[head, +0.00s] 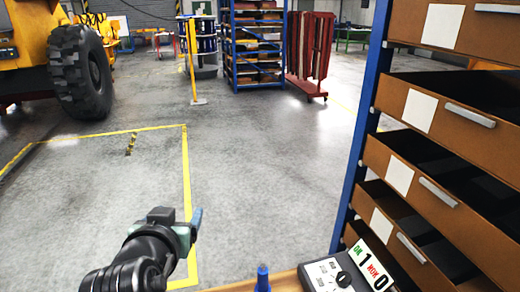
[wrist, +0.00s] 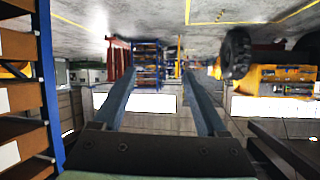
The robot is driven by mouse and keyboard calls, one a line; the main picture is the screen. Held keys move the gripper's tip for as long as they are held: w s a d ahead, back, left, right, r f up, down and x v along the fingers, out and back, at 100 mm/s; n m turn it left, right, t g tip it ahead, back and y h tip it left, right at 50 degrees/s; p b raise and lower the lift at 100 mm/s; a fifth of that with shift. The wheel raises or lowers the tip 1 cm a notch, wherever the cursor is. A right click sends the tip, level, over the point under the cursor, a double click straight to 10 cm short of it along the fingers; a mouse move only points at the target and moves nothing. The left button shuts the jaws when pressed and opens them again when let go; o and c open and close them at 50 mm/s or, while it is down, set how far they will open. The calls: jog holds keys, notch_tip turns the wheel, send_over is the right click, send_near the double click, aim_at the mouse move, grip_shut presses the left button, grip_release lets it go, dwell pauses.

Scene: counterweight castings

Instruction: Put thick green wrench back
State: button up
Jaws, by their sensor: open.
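I see no green wrench in either view. My gripper (head: 197,218) is at the lower left of the head view, held out over the grey floor. In the wrist view, which looks upside down, its two long blue-grey fingers (wrist: 159,78) stand apart with nothing between them. The gripper is open and empty.
A drawer rack with a blue post (head: 362,140) and brown drawers (head: 430,185) stands close on the right. A wooden top (head: 284,283) at the bottom carries a control box (head: 322,272) and a blue object (head: 262,279). Open floor (head: 260,170) lies ahead; a yellow vehicle (head: 22,60) stands back left.

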jog(key=s+d+r+t, duration=0.1)
jog(key=d+r+t, duration=0.2)
jog(key=r, duration=0.6)
jog(key=d+r+t, duration=0.3)
jog(key=r, duration=0.6)
jog(key=s+d+r+t, duration=0.4)
jog(key=s+r, duration=0.3)
jog(key=r, duration=0.2)
jog(key=s+d+r+t+h, duration=0.1)
jog(key=s+d+r+t, duration=0.3)
jog(key=s+r, duration=0.3)
notch_tip(320, 180, up, 3)
jog(key=shift+d+f, duration=0.15)
jog(key=shift+d, duration=0.4)
